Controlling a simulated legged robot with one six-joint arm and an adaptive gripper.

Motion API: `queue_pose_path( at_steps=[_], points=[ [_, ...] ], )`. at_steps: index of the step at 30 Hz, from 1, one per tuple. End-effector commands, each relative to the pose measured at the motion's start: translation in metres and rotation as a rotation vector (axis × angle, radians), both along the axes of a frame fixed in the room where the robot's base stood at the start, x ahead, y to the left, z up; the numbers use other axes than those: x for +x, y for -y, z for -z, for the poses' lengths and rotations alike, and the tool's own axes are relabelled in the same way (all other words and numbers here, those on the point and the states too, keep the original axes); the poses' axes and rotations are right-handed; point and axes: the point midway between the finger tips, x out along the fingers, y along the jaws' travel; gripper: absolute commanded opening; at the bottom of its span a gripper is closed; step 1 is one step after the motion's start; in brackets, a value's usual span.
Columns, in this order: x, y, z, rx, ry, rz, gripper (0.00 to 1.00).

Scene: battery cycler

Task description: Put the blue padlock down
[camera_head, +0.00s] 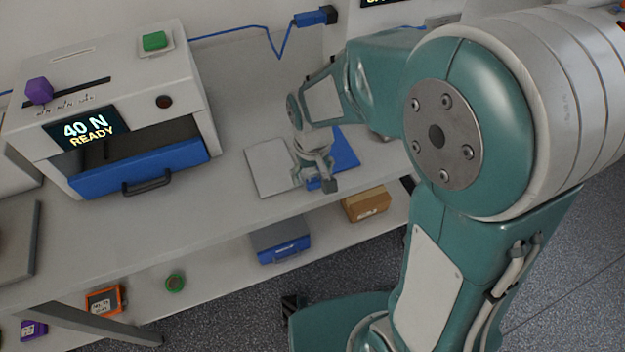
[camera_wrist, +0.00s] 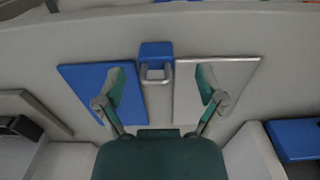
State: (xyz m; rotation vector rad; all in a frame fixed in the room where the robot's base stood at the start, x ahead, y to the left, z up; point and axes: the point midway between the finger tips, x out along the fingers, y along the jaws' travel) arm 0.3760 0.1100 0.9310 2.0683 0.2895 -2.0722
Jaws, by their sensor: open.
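The blue padlock (camera_wrist: 156,50) lies on the bench in the wrist view, its metal shackle toward my gripper. It sits in the gap between a blue plate and a light grey plate. My gripper (camera_wrist: 160,88) is open, with one finger over each plate and the padlock beyond and between the fingertips, apart from both. In the head view my gripper (camera_head: 316,172) is low over the plates and hides part of them. A small blue patch beneath it looks like the padlock (camera_head: 314,184). The blue plate (camera_head: 345,147) and the grey plate (camera_head: 268,167) show on either side.
A white machine (camera_head: 180,63) reading "40 N READY" with a blue drawer (camera_head: 150,170) stands at left. The lower shelf holds a blue case (camera_head: 280,246), a cardboard box (camera_head: 366,205) and a green roll (camera_head: 175,282). The bench between machine and plates is clear.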

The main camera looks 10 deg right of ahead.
Motion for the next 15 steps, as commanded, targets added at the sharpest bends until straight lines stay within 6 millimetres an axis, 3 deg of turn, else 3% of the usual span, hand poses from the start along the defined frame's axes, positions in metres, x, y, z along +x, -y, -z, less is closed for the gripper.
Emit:
queue_pose_path(
  at_steps=[6, 13, 14, 15],
  points=[
    [0.0, 0.002, 0.026, 0.001, -0.001, 0.001, 0.89],
    [0.001, 0.001, 0.027, 0.0, 0.001, 0.0, 0.89],
    [0.001, 0.001, 0.027, 0.0, 0.001, 0.0, 0.8],
    [0.001, 0.001, 0.027, 0.0, 0.001, 0.0, 0.62]
  ],
)
